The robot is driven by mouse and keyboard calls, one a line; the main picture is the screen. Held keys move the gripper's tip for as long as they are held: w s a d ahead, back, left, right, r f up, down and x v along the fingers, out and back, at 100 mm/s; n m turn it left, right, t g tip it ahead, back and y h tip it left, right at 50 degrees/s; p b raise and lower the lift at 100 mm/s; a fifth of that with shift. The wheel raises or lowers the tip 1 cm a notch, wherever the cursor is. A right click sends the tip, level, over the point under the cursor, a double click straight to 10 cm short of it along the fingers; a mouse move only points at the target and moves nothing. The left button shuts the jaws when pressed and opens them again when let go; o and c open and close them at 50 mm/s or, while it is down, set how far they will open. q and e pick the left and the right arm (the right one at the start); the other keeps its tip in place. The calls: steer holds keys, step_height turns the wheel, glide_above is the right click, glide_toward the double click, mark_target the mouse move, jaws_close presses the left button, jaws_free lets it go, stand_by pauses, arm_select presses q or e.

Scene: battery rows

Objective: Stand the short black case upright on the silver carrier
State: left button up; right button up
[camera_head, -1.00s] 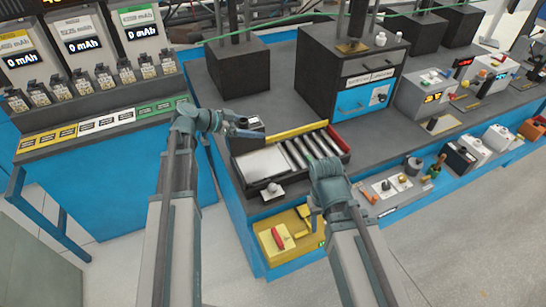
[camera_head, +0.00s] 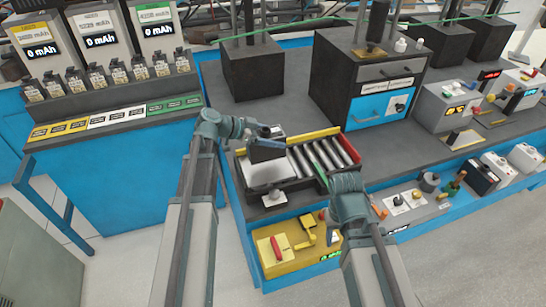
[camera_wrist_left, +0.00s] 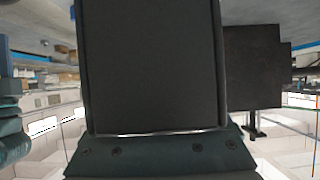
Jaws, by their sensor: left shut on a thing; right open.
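The short black case (camera_head: 266,151) is in my left gripper (camera_head: 268,134), over the rear part of the silver carrier (camera_head: 262,176). The case looks roughly upright. I cannot tell whether its base touches the carrier. In the left wrist view the case's dark face (camera_wrist_left: 152,65) fills the middle and hides what is beyond it. The silver carrier is a flat plate at the left end of the roller tray, partly hidden by the case. My right gripper (camera_head: 345,186) is open and empty at the tray's front right; its fingers are hard to make out.
Bare rollers (camera_head: 315,158) lie right of the carrier, between a yellow rail (camera_head: 308,138) and a red end block (camera_head: 350,143). A black block (camera_head: 251,72) and a blue-fronted cabinet (camera_head: 375,110) stand behind.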

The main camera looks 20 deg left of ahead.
mark_target(273, 149)
arm_select(q)
steer(key=shift+f+b, duration=2.05)
steer(key=shift+f, duration=0.55)
arm_select(e)
steer(key=shift+f, duration=2.6)
arm_select(q)
steer(key=shift+f, duration=0.2)
steer(key=o, duration=1.5)
steer(key=shift+r, duration=0.25)
steer(key=shift+s+a+r+p, duration=0.15)
steer(key=shift+a+r+p, duration=0.1)
steer(key=shift+p, duration=0.05)
steer(key=p+v, duration=0.5)
steer(key=v, duration=0.6)
steer(key=shift+s+a, duration=0.1)
steer(key=shift+a, duration=0.05)
arm_select(e)
step_height(273, 149, up, 6)
steer(key=shift+f, duration=0.1)
